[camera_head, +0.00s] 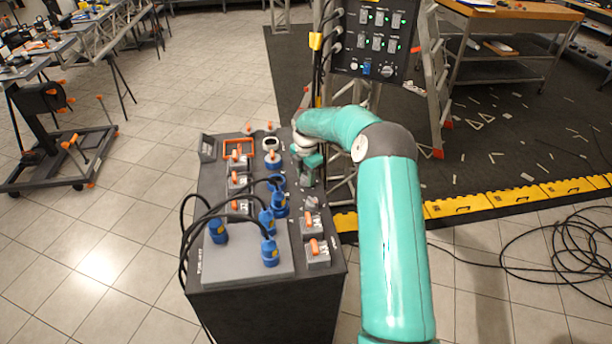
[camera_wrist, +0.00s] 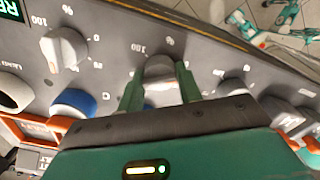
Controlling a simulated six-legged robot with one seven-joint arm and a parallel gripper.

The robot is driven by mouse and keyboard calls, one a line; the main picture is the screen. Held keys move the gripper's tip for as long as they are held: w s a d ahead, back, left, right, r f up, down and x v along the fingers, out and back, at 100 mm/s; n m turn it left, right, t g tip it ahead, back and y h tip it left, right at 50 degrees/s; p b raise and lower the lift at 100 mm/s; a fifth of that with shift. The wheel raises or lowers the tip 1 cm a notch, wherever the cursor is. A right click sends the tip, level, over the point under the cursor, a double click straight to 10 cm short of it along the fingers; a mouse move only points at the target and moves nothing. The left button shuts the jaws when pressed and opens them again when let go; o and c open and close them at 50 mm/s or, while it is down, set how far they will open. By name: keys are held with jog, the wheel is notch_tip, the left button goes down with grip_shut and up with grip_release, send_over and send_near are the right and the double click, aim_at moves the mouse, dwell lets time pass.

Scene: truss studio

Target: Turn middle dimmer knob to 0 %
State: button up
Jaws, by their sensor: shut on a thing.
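The wrist view shows a dark panel with a row of grey dimmer knobs. My gripper (camera_wrist: 160,80) has its two green fingers on either side of a grey knob (camera_wrist: 161,67) and is shut on it. This knob lies between a grey knob at the left (camera_wrist: 65,48) and another at the right (camera_wrist: 233,81). A "100" mark shows at its upper left; its pointer is not clear to me. In the head view my gripper (camera_head: 309,160) is over the far right part of the console (camera_head: 214,170), and the held knob is hidden there.
A blue knob (camera_wrist: 74,103) is close to my left finger in the wrist view. On the console, orange-handled switches (camera_head: 316,252) and blue plugs with black cables (camera_head: 269,252) stand up near my arm. A switch panel (camera_head: 376,42) and a ladder stand behind.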

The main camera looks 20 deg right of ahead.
aim_at(306, 175)
dwell(0.3)
jog(key=o, duration=1)
notch_tip(306, 175, up, 14)
